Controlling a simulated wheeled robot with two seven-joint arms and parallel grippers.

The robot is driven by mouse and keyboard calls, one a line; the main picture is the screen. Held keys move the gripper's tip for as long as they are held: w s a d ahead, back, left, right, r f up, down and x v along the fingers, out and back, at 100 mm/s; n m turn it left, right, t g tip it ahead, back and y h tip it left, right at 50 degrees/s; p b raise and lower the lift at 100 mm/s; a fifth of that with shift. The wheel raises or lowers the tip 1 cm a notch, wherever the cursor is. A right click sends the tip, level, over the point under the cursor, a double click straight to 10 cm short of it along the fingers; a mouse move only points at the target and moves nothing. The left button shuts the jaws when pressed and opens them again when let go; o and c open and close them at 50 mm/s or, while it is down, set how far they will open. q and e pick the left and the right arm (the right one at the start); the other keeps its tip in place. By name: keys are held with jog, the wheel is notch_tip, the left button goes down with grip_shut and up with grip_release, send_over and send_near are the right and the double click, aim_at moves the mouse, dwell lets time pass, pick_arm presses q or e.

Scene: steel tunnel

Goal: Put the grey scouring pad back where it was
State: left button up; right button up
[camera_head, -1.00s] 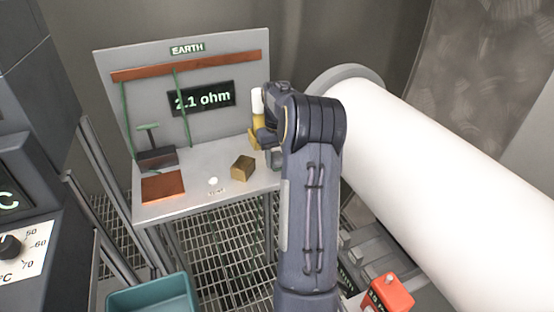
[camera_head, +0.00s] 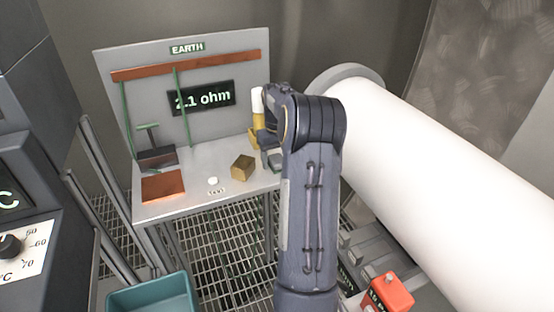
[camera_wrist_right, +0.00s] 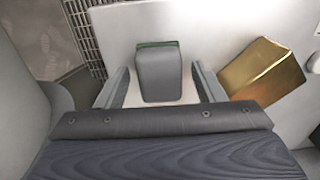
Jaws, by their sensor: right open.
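A grey block with a green edge, which looks like the grey scouring pad (camera_wrist_right: 160,76), is on the bench top between the two fingers of my right gripper (camera_wrist_right: 162,92) in the right wrist view. The gripper is open, with a gap showing on each side of the pad. In the head view the right gripper (camera_head: 268,148) is at the right end of the bench, partly hidden by my own arm. The pad (camera_head: 277,162) shows only in part there. My left gripper is not in view.
A brass block (camera_head: 243,167) stands just left of the gripper; it also shows in the wrist view (camera_wrist_right: 262,72). A yellow and white bottle-like thing (camera_head: 257,102) stands behind. A copper plate (camera_head: 163,186) lies at the bench's left. A large white pipe (camera_head: 430,170) runs along the right.

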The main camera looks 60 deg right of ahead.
aim_at(277, 158)
notch_tip(277, 158, up, 12)
jog(key=f+p, duration=0.1)
jog(key=a+r+n+t, duration=0.15)
jog(key=a+r, duration=0.25)
jog(key=a, duration=0.5)
jog(key=s+a+f+n+t+y, duration=0.15)
jog(key=s+a, duration=0.25)
jog(key=a, duration=0.7)
jog(key=s+a+f+n+t+y, duration=0.15)
jog(key=s+a, duration=0.35)
jog(key=a, duration=0.6)
jog(key=s+a+f+t, duration=0.1)
jog(key=s+a+f, duration=0.4)
jog(key=a, duration=0.4)
jog(key=shift+s+f+y, duration=0.15)
jog(key=shift+s+y, duration=0.25)
jog(key=shift+s, duration=0.45)
